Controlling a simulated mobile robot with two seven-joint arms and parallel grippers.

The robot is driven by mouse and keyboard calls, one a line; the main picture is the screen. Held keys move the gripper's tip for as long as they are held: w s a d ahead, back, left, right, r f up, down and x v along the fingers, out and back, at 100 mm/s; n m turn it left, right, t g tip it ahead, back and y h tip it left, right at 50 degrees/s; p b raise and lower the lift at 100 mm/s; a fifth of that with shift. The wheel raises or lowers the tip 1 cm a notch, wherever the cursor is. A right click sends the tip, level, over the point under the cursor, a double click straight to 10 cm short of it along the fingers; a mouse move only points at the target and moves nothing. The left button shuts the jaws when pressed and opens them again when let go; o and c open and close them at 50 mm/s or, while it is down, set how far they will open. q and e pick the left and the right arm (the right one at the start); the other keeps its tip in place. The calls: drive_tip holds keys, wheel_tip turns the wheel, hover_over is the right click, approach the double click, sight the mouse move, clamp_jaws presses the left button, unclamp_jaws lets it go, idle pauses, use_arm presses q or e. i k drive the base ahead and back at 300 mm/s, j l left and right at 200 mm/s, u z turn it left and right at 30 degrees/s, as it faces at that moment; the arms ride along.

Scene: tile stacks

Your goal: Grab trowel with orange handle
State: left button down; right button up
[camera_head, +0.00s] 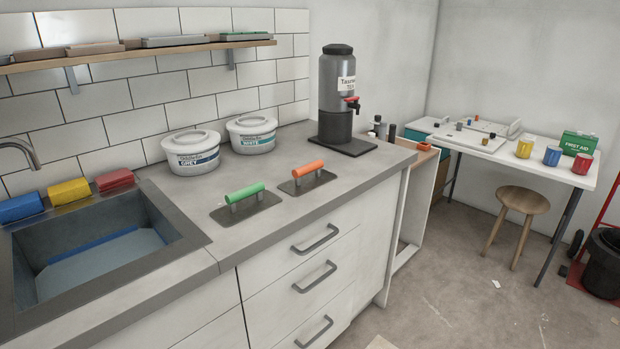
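The trowel with the orange handle (308,170) lies flat on the grey countertop, its handle up and its dark metal plate (318,181) beneath. A similar trowel with a green handle (245,193) lies just to its left and nearer the sink. The two trowels are apart. Neither of my grippers shows in the head view.
Two white buckets (192,160) (252,137) stand behind the trowels. A tall dispenser (337,85) stands at the counter's back right. A sink (170,240) with blue, yellow and red blocks behind it is at left. Counter around the trowels is clear.

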sight(308, 177)
drive_tip(key=i+l+u, duration=0.1)
drive_tip(key=l, duration=0.25)
drive_tip(key=i+l+u, duration=0.15)
drive_tip(key=i+l, duration=0.15)
drive_tip(key=i+l+u, duration=0.1)
drive_tip(key=l, duration=0.35)
drive_tip(key=i+l+u, duration=0.15)
drive_tip(key=l, duration=0.25)
drive_tip(key=i+l+u, duration=0.1)
drive_tip(key=i+l, duration=0.15)
drive_tip(key=l, duration=0.15)
drive_tip(key=i+l+u, duration=0.1)
drive_tip(key=l, duration=0.35)
drive_tip(key=i+l+u, duration=0.15)
drive_tip(key=l, duration=0.3)
